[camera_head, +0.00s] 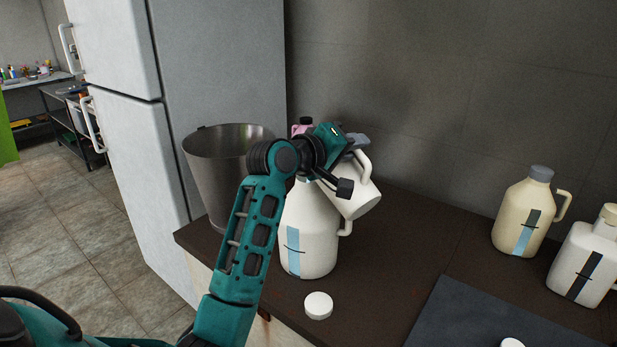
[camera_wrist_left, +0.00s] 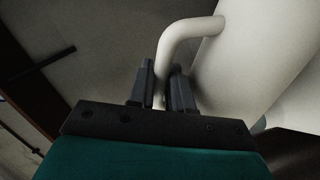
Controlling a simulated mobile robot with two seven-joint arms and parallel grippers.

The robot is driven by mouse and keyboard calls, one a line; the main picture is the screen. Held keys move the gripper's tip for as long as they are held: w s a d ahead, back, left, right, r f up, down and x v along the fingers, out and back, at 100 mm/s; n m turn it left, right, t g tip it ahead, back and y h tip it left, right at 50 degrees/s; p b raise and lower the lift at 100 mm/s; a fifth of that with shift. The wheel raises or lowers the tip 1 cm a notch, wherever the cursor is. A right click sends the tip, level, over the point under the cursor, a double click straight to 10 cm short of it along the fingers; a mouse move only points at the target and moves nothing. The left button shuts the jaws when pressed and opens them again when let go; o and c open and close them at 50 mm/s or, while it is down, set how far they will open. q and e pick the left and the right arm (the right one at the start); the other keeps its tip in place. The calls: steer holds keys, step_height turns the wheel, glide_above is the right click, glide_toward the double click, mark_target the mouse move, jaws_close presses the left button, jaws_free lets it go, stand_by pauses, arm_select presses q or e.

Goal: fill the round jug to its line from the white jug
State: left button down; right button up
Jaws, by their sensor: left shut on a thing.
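My left gripper (camera_head: 352,146) is shut on the handle of the white jug (camera_head: 357,198). The jug is held up and tilted above and beside the shoulder of the round jug (camera_head: 311,240). The left wrist view shows the fingers (camera_wrist_left: 163,88) around the handle (camera_wrist_left: 185,38), with the pale body of the jug (camera_wrist_left: 255,60) to the right. The round jug stands upright on the counter, with a light-blue strip and a dark line on its front. Its mouth is hidden behind my wrist, and no liquid stream can be seen. My right gripper is not in view.
A steel bucket (camera_head: 213,180) stands left of the round jug. A white cap (camera_head: 318,305) lies in front. A cream jug with a grey cap (camera_head: 523,218) and a squarer jug (camera_head: 582,263) stand right. A dark mat (camera_head: 470,315) lies at front right. A fridge (camera_head: 130,150) stands left.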

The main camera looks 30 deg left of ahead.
mark_target(368, 188)
arm_select(q)
steer(key=shift+r, duration=0.1)
steer(key=d+f+m+b, duration=0.1)
steer(key=f, duration=0.1)
steer(key=s+d+f+m+b, duration=0.1)
steer(key=f, duration=0.1)
steer(key=d+f+m+b, duration=0.1)
steer(key=f, duration=0.1)
steer(key=shift+s+f+y, duration=0.15)
steer(key=shift+f+y, duration=0.05)
steer(key=shift+y, duration=0.1)
steer(key=shift+s+d+r+m+t+p, duration=0.1)
steer(key=shift+s+d+m+t+p, duration=0.15)
steer(key=shift+d+m+t, duration=0.4)
steer(key=shift+w+d+r+m, duration=0.1)
steer(key=shift+m, duration=0.25)
steer(key=shift+d, duration=0.25)
steer(key=shift+s+d+f+m+y, duration=0.2)
steer(key=shift+d+f+m+y, duration=0.1)
steer(key=shift+m, duration=0.1)
steer(key=s+d+f+m+b, duration=0.1)
steer(key=d+f+m+b, duration=0.2)
steer(key=f, duration=0.6)
steer(key=shift+s+d+m+t+b, duration=0.15)
steer(key=shift+d+m+t+b, duration=0.25)
steer(key=shift+m+b, duration=0.8)
